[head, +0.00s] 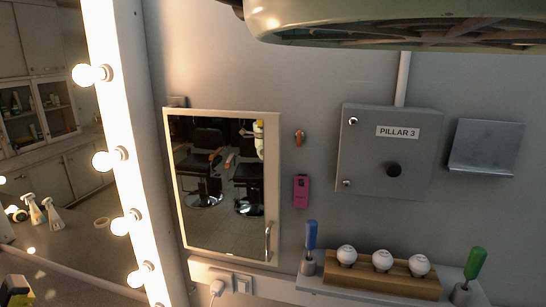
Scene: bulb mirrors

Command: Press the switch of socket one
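A white wall socket plate (228,283) sits low on the wall below the small framed mirror. A white plug (217,288) is in its left part, and a square part (243,285) that may be a socket or switch is at its right. No label for socket one is readable, and I cannot tell switch positions. Several lit bulbs (108,160) run down a bright white strip (118,120) at the left, with their bases on the strip. My gripper cannot be made out in this view.
A shelf (325,286) at lower right holds a wooden rack (380,284) with three round white bulbs (382,261), between blue (311,235) and green (475,263) handled tools. A grey box (375,175) marked PILLAR 3 is above. A green hood (400,20) overhangs the top.

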